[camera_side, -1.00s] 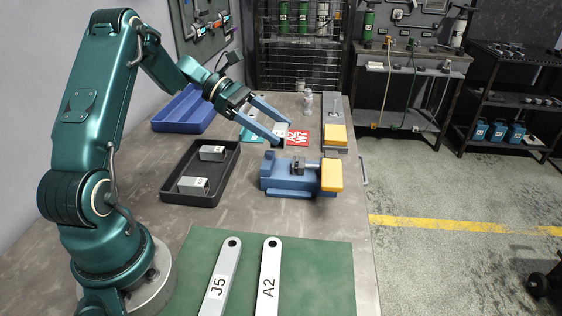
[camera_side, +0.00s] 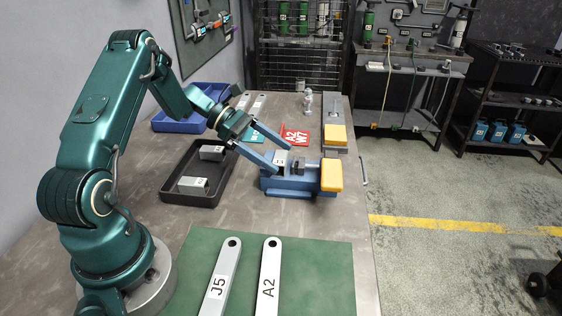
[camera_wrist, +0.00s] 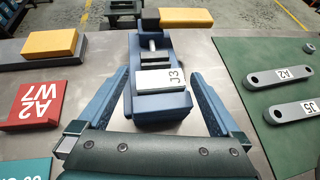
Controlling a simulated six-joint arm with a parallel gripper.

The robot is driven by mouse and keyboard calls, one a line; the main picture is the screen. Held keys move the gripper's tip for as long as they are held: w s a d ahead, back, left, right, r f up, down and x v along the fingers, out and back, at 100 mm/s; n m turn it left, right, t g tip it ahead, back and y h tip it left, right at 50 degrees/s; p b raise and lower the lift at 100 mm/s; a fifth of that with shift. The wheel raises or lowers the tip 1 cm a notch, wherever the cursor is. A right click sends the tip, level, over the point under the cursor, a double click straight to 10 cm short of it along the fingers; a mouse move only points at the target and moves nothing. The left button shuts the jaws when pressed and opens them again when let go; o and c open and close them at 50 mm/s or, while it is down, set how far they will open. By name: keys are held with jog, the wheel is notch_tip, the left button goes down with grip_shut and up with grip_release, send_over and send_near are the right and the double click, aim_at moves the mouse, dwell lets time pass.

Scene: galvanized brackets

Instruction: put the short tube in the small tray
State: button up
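A short grey tube marked J3 (camera_wrist: 163,79) is between the fingertips of my gripper (camera_wrist: 161,76), and its label faces up. A black tray (camera_side: 172,197) and a blue tray (camera_side: 165,126) lie left of the vise; which is the small one is unclear. The black tray holds two similar grey pieces.
The vise has a yellow block (camera_side: 331,174) at its right end. A red plate marked A2 W7 (camera_side: 295,137) and a teal plate (camera_side: 258,134) lie behind. A green mat (camera_side: 315,280) with two long brackets lies in front. The black tray has bare floor around its pieces.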

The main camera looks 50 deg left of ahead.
aim_at(278, 156)
jog(key=shift+a+f, duration=0.1)
jog(key=shift+a, duration=0.05)
jog(key=v, duration=0.3)
jog(key=shift+s+a, duration=0.15)
jog(key=shift+a, duration=0.05)
jog(key=shift+s+a+r, duration=0.2)
jog(key=shift+a+r, duration=0.05)
jog(key=shift+r, duration=0.1)
jog(key=s+d+r+m+g+y, duration=0.2)
jog(key=s+d+r+m+g, duration=0.1)
jog(key=d+m, duration=0.3)
jog(key=s+d+r+m+g+y, duration=0.2)
jog(key=s+d+r+m+y, duration=0.15)
jog(key=d+m, duration=0.25)
jog(key=s+d+r+m+t+y, duration=0.2)
jog(key=s+d+m+t+y, duration=0.1)
jog(key=s+m, duration=0.7)
jog(key=m+y, duration=0.1)
jog(key=m, duration=0.1)
jog(key=shift+s+d+m+t+y, duration=0.15)
jog(key=shift+d+m+t+y, duration=0.1)
jog(key=shift+m+t+y, duration=0.15)
